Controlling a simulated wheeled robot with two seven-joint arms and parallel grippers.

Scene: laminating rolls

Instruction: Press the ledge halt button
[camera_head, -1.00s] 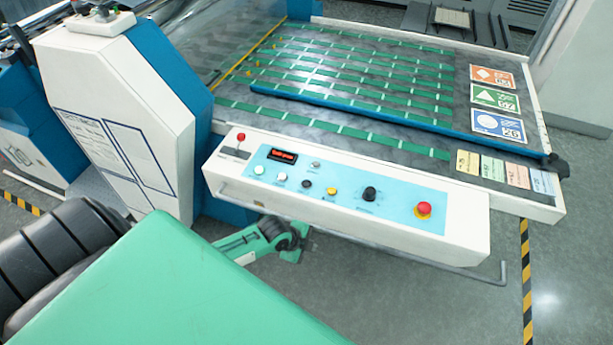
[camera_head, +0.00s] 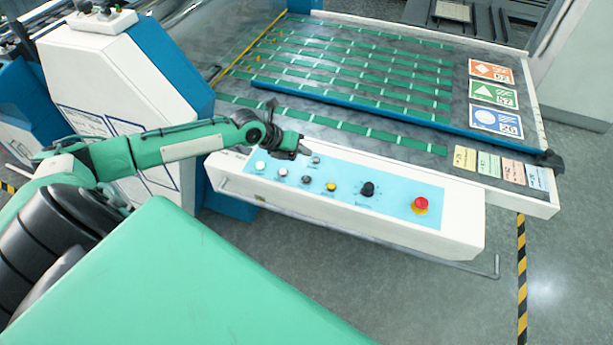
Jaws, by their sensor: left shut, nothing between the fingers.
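The white control ledge (camera_head: 462,222) runs along the front of the machine with a light blue panel on it. A red mushroom button (camera_head: 421,203) on a yellow collar stands at the panel's right part, fully visible. My left gripper (camera_head: 298,153) is shut and empty over the ledge's left part, at the panel's back edge. It is well to the left of the red button and apart from it. The arm and gripper hide the small display and the red-tipped lever at the ledge's left end. My right gripper is not in view.
The panel also carries a black knob (camera_head: 368,189), a yellow button (camera_head: 331,187) and several small buttons. A grey bar (camera_head: 450,264) runs below the ledge. Behind it lies the table with green strips (camera_head: 370,134) and coloured cards (camera_head: 496,121). A white cabinet (camera_head: 150,85) stands left.

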